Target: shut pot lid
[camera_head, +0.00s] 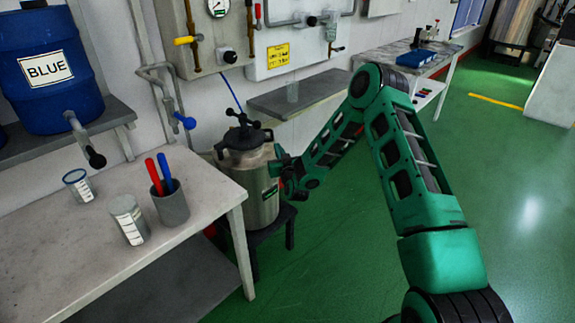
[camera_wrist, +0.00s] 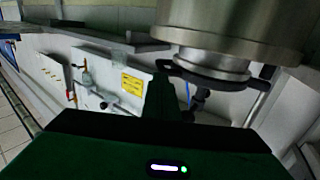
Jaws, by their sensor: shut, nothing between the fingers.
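The pot (camera_head: 258,205) is a steel cylinder on a low dark stand beyond the table's right end. Its dark lid (camera_head: 243,138) with a knobbed handle sits on top; I cannot tell whether it is fully down or fastened. My gripper (camera_head: 284,178) is at the pot's right side, low beside the body and below the lid. Its fingers are hard to make out there. In the wrist view my gripper (camera_wrist: 160,92) is a dark shut shape with nothing held. Steel cylindrical parts (camera_wrist: 230,25) fill the upper right there, close to the gripper; contact is unclear.
The table (camera_head: 75,255) at left holds a cup with red and blue sticks (camera_head: 171,203) and two beakers (camera_head: 128,218). A blue drum (camera_head: 50,70) stands on a shelf. A wall shelf (camera_head: 300,92) lies behind the pot. The green floor at right is clear.

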